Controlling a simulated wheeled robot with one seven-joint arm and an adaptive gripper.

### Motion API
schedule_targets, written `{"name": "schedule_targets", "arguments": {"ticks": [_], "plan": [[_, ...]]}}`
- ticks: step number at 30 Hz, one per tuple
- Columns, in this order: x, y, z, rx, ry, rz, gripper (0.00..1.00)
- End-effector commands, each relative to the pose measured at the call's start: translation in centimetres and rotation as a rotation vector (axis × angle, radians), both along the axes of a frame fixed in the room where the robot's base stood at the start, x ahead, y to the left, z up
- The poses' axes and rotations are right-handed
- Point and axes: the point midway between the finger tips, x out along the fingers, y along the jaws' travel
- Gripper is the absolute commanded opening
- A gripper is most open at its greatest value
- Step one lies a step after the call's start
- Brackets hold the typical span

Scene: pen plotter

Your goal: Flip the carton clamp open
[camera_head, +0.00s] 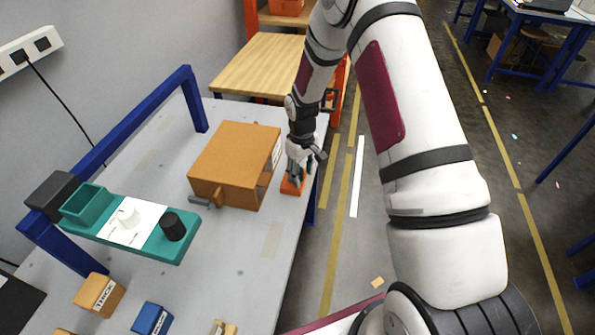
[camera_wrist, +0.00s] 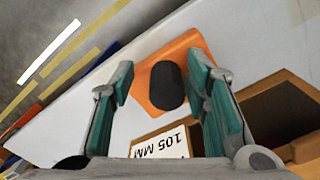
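An orange-brown carton (camera_head: 235,160) sits on the grey table; its side with a white "105 MM" label (camera_wrist: 163,148) shows in the wrist view. Right of it is an orange plate (camera_head: 291,187), also in the wrist view (camera_wrist: 143,62), with an upright black knob (camera_wrist: 167,86). I cannot tell whether this is the clamp. A grey-brown lever-like piece (camera_head: 207,199) sits at the carton's near end. My gripper (camera_head: 294,176) points down over the plate. In the wrist view its teal-padded fingers (camera_wrist: 162,88) are apart, one on each side of the knob; contact cannot be told.
A teal fixture (camera_head: 165,247) with a white card and a black knob stands at the left. Small orange (camera_head: 98,293) and blue (camera_head: 151,319) blocks lie at the front. A blue frame (camera_head: 130,115) lines the wall side. The table's right edge is close to my gripper.

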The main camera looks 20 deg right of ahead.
Motion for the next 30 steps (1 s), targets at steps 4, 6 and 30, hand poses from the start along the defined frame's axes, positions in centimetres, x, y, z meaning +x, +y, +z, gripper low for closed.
{"name": "schedule_targets", "arguments": {"ticks": [4,6,30], "plan": [[0.1,0.3,0.0,0.002,-0.003,0.002,0.46],[0.2,0.3,0.0,0.003,-0.004,0.002,0.46],[0.2,0.3,11.2,0.003,-0.005,0.001,0.46]]}}
